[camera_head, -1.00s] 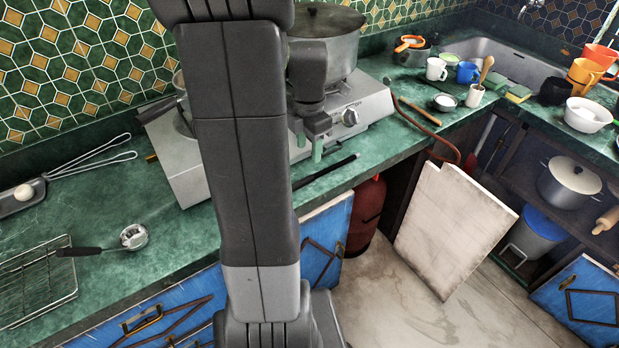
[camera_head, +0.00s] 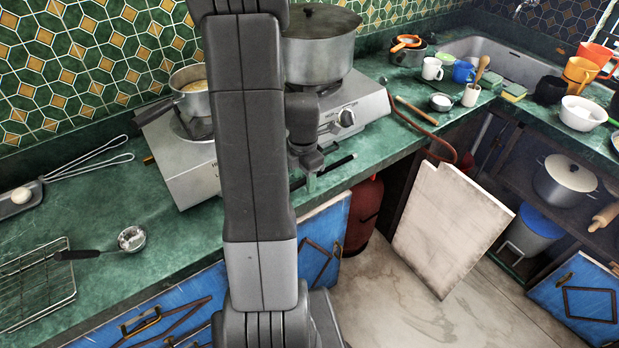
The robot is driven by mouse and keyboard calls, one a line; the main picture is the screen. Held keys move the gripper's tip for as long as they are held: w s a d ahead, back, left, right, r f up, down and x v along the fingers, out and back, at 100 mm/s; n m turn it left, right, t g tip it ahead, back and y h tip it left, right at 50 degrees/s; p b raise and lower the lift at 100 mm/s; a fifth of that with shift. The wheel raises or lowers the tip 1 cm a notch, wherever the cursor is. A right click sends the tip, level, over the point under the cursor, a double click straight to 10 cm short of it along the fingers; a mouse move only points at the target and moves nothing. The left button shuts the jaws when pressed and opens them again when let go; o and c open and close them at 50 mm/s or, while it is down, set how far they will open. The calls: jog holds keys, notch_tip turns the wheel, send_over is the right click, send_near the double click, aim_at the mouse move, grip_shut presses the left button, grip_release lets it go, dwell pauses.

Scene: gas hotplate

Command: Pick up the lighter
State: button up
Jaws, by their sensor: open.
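A thin black rod, which looks like the lighter (camera_head: 338,164), lies on the green counter in front of the gas hotplate (camera_head: 362,112). My gripper is open, points down and is over the counter's front strip at the rod. Its fingers overlap the rod in the picture. I cannot tell whether the rod is between the fingers or whether they touch it. My arm hides the middle of the hotplate.
A large lidded pot (camera_head: 322,50) and a small saucepan (camera_head: 192,92) stand on the hotplate. A red hose (camera_head: 428,136) and a wooden stick (camera_head: 416,110) lie to the right. A strainer (camera_head: 131,238) and wire rack (camera_head: 36,285) lie on the left counter.

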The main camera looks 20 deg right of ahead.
grip_shut()
jog(key=shift+r, duration=0.2)
